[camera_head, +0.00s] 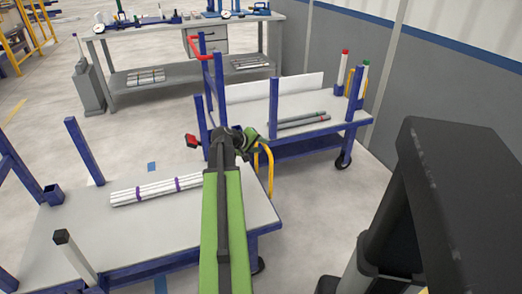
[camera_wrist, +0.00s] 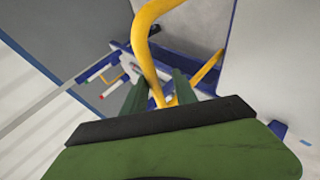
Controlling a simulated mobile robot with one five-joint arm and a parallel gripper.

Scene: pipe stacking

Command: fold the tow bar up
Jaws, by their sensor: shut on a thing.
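The tow bar (camera_head: 270,174) is a bent yellow tube at the near end of the far blue cart (camera_head: 345,117). My gripper (camera_head: 251,141) is at its upper part, and the green jaw covers some of the bar. In the wrist view the tow bar (camera_wrist: 150,60) runs down between the two green fingers of my gripper (camera_wrist: 160,97), which are shut on it. A second yellow length shows at the right behind the fingers. The bar's lower joint to the cart is not clear.
A near cart (camera_head: 245,213) with blue posts carries a bundle of white pipes (camera_head: 155,190) with purple bands. Grey pipes (camera_head: 300,121) lie on the far cart. A workbench (camera_head: 180,26) stands behind, and a grey wall (camera_head: 440,85) runs along the right.

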